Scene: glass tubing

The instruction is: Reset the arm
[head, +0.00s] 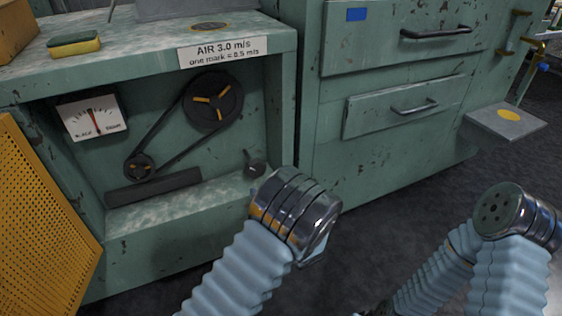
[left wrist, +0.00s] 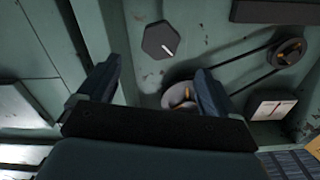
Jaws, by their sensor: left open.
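My left arm (head: 285,215) comes up from the bottom middle in the head view, bent at a metal joint in front of the open bay of the green cabinet (head: 150,235). Its fingers do not show clearly there. In the left wrist view my left gripper (left wrist: 152,88) has its two dark fingers wide apart with nothing held between them. Beyond them are a dark hexagonal knob (left wrist: 158,40) with a white mark and a spoked pulley (left wrist: 180,93), partly hidden by a finger. My right arm (head: 510,225) shows at the lower right in the head view; its gripper is out of sight.
In the bay are a large pulley (head: 212,98), a belt, a small pulley (head: 140,166) and a dial gauge (head: 92,117). A yellow perforated panel (head: 45,220) leans at the left. A drawer cabinet (head: 390,150) stands right. A sponge (head: 74,43) lies on top. Dark floor lies between the arms.

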